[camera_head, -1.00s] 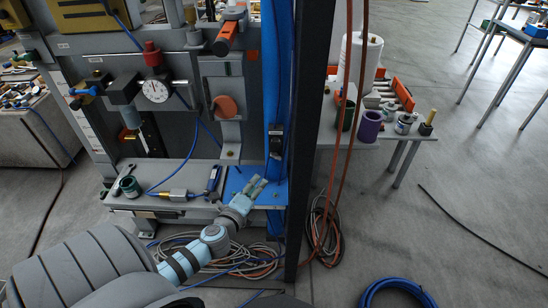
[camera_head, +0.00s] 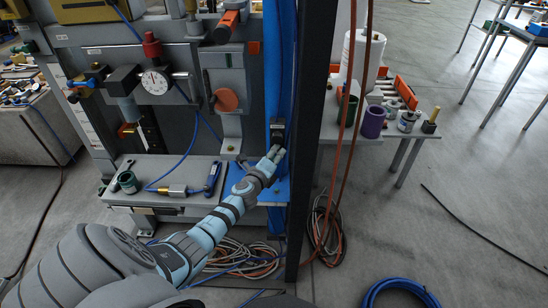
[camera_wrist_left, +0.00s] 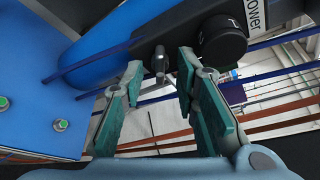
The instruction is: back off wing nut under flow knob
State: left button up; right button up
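My left gripper (camera_head: 276,153) is raised at the blue column, just below a small black fitting (camera_head: 278,131). In the left wrist view the gripper (camera_wrist_left: 160,66) is open, with its two green-padded fingers apart. A black round knob (camera_wrist_left: 223,40) sits on a dark block beside a label ending in "ower". A small grey metal piece (camera_wrist_left: 160,60), likely the wing nut, shows between the fingertips next to the knob. I cannot tell whether a finger touches it. My right gripper is not in view.
A blue plate with green-centred bolts (camera_wrist_left: 60,125) lies left of the fingers. A dark upright post (camera_head: 310,130) and reddish hoses (camera_head: 345,130) stand just right of the gripper. A grey bench (camera_head: 160,180) with a brass fitting is to the left.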

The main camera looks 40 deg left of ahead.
pick_arm(q)
grip_shut()
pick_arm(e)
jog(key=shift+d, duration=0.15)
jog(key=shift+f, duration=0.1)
